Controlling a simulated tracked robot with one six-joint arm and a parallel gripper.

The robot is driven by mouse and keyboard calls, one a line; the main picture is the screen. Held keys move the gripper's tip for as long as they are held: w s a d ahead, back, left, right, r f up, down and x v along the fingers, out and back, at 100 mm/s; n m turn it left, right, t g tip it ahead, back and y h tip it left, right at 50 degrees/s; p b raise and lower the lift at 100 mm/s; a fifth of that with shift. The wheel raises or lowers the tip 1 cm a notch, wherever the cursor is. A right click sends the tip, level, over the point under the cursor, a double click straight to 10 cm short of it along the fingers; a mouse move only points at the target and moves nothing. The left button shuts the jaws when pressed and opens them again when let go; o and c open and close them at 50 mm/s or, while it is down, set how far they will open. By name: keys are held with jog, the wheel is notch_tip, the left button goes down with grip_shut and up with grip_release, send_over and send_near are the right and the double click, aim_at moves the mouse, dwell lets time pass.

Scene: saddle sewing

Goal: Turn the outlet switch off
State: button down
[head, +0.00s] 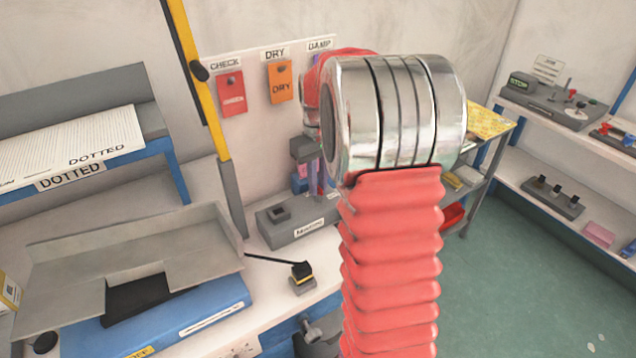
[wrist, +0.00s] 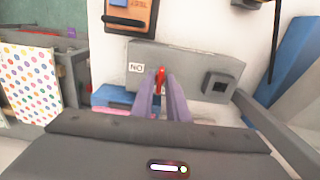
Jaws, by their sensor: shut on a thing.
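In the wrist view, the grey outlet box (wrist: 190,63) stands against the white wall, with a dark square socket (wrist: 218,87) at its right and a small "NO" label (wrist: 137,68) at its left. A red switch lever (wrist: 161,76) shows between the purple fingertips of my gripper (wrist: 161,92). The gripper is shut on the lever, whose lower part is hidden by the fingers. In the head view, the grey outlet box (head: 300,232) sits on the bench by the wall. My gripper (head: 317,188) is at its right rear, and my arm hides much of it and the switch.
Red (head: 231,95) and orange (head: 281,82) cards hang on the board behind. A grey tray on a blue base (head: 207,309) fills the left bench. Green floor is free at right.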

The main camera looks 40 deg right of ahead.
jog(key=c, duration=1.7)
grip_release()
jog(key=shift+r, duration=0.1)
notch_tip(320, 180, up, 14)
jog(key=shift+f, duration=0.25)
